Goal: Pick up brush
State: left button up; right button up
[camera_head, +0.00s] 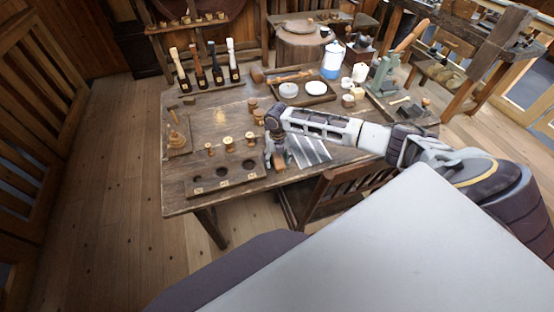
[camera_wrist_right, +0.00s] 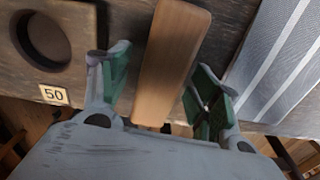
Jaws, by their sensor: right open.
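The brush appears to be the long wooden piece (camera_wrist_right: 172,60) in the right wrist view, with a plain brown top; I cannot make out bristles. In the head view its brown end (camera_head: 281,161) shows just below my right gripper (camera_head: 276,150), near the table's front edge. In the wrist view my right gripper (camera_wrist_right: 160,84) is open, with one green-padded finger on each side of the wooden piece. Gaps show between the fingers and the wood. My left gripper is not in view.
A board with round holes (camera_head: 238,179) lies left of the gripper, and a striped grey cloth (camera_head: 312,150) lies right. Several turned spools (camera_head: 229,144) stand behind the board. A tray (camera_head: 322,98) and a white-blue bottle (camera_head: 332,62) are further back.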

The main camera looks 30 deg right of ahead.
aim_at(277, 157)
jog(key=c, duration=1.1)
jog(key=shift+r, duration=0.1)
jog(key=shift+c, duration=0.2)
jog(key=shift+r, duration=4.9)
jog(key=o, duration=0.5)
jog(key=c, duration=0.3)
jog(key=shift+c, duration=0.2)
